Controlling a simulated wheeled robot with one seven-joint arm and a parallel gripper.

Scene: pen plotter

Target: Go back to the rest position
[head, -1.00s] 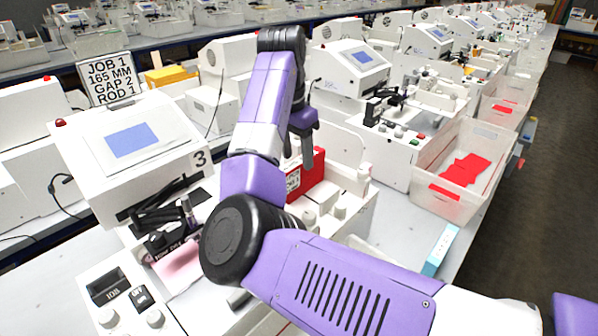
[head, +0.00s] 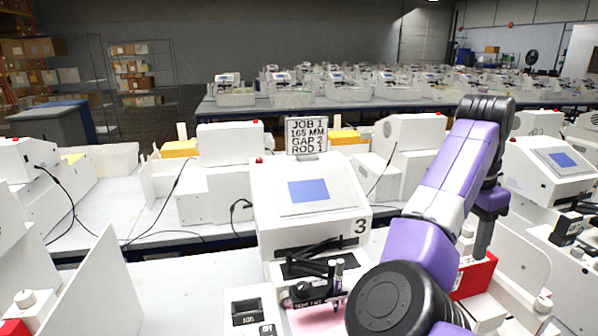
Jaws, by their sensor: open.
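My gripper (head: 482,238) hangs pointing down at the end of my purple and white arm, right of the white plotter (head: 308,205) marked 3. Its fingers show only from the side, and nothing shows held in them. Below it is a red box (head: 474,277), partly hidden by my arm. I cannot tell the gap between the two. The plotter has a lit blue screen, and a pink sheet (head: 318,321) lies under its pen carriage (head: 318,284).
A job sign (head: 306,135) stands behind the plotter. Another plotter (head: 556,165) stands at the right and a white panel (head: 82,290) at the left. Open white table top (head: 185,283) lies between the panel and plotter 3. Shelves (head: 140,78) stand far back left.

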